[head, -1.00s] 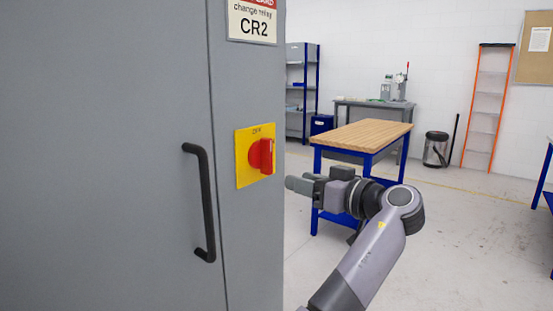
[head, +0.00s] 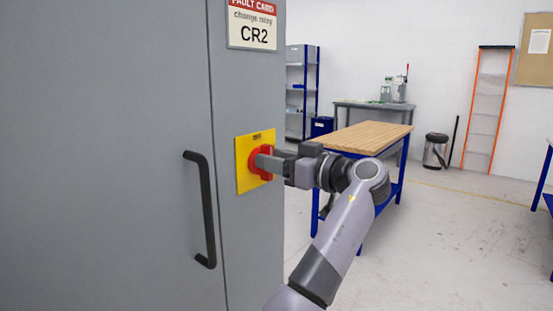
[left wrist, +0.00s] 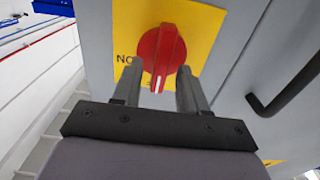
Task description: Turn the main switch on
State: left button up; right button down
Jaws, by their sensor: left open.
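The main switch is a red rotary knob (head: 254,156) on a yellow plate (head: 243,182), set in the narrow right part of the grey cabinet's front. My left gripper (head: 263,162) is at the knob, with its fingers partly covering it. In the left wrist view, the knob (left wrist: 161,50) has a raised grip bar running upright in the picture. The fingers of my left gripper (left wrist: 158,72) are open, one on each side of the bar, with gaps visible. Whether either finger touches the knob I cannot tell. My right gripper is out of view.
The grey cabinet (head: 110,150) fills the left side, with a black door handle (head: 206,215) left of the switch. A "CR2" fault card (head: 252,25) is above. A wood-topped blue bench (head: 365,136) stands behind my arm. Open floor lies to the right.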

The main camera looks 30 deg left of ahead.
pick_arm(q)
grip_shut()
jog(key=shift+m, duration=0.4)
jog(key=shift+w+f+m+p, duration=0.2)
jog(key=shift+m+p, duration=1.2)
jog(key=shift+m, duration=1.45)
jog(key=shift+w+f+m+p, duration=0.2)
jog(key=shift+m+p, duration=1.15)
jog(key=shift+m, duration=1.55)
jog(key=shift+w+f+m+p, duration=0.2)
jog(key=shift+m+p, duration=1.2)
jog(key=shift+m, duration=1.45)
